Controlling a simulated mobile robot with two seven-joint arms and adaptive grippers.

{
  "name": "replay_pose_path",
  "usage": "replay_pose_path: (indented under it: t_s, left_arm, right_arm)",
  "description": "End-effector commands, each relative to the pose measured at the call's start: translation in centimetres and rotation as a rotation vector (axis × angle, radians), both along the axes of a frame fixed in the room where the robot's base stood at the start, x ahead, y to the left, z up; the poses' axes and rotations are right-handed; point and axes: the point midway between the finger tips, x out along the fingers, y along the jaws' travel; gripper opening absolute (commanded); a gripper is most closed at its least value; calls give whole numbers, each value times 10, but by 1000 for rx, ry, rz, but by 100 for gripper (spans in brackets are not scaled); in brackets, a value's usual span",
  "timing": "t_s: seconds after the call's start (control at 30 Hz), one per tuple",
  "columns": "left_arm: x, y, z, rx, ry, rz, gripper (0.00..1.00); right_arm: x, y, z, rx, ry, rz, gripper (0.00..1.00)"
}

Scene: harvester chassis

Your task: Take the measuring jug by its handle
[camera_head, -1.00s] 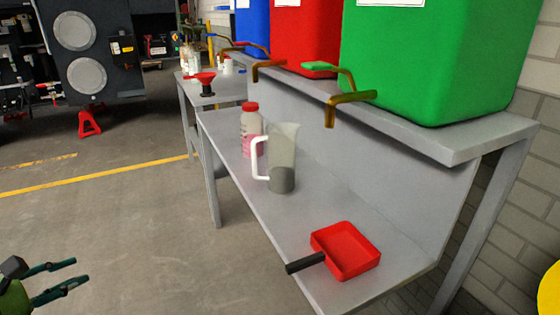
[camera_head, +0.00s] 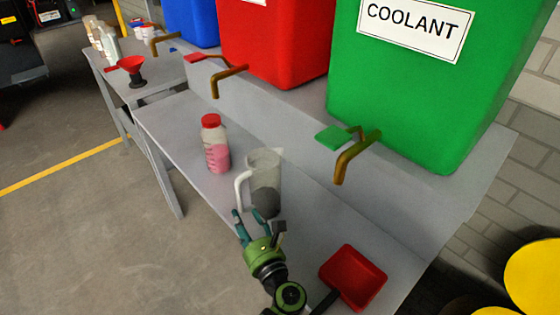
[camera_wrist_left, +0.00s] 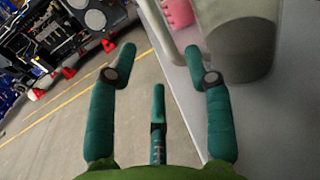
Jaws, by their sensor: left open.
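The measuring jug (camera_head: 266,178), clear with a grey lower part, stands upright on the lower grey shelf (camera_head: 310,222). Its white handle (camera_head: 240,189) is on the jug's left side. My left gripper (camera_head: 248,213), with green fingers, is open just in front of the handle and the jug's base. In the left wrist view, the jug (camera_wrist_left: 236,42) is close on the right. The pale handle (camera_wrist_left: 158,30) appears ahead, between the lines of the open fingers (camera_wrist_left: 160,55). I cannot tell whether any finger touches it. My right gripper is not in view.
A red-capped bottle with pink liquid (camera_head: 215,145) stands behind the jug. A red pan (camera_head: 353,277) with a dark handle lies at the shelf's near end. Brass taps (camera_head: 356,152) of the coloured tanks (camera_head: 415,95) overhang the shelf. Open floor (camera_head: 90,235) lies left.

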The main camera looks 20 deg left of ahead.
Motion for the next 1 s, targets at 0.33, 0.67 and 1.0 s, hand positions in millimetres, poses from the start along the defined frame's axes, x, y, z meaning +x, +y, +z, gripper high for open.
replay_pose_path:
  t_s: [0.33,0.67,1.0]
  left_arm:
    - [9,0,6,5,17,32,51]
    - [35,35,3,7,14,32,51]
    - [40,41,4,4,17,30,31]
  right_arm:
    - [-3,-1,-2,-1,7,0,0]
    - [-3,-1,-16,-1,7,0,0]
    - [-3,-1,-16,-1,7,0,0]
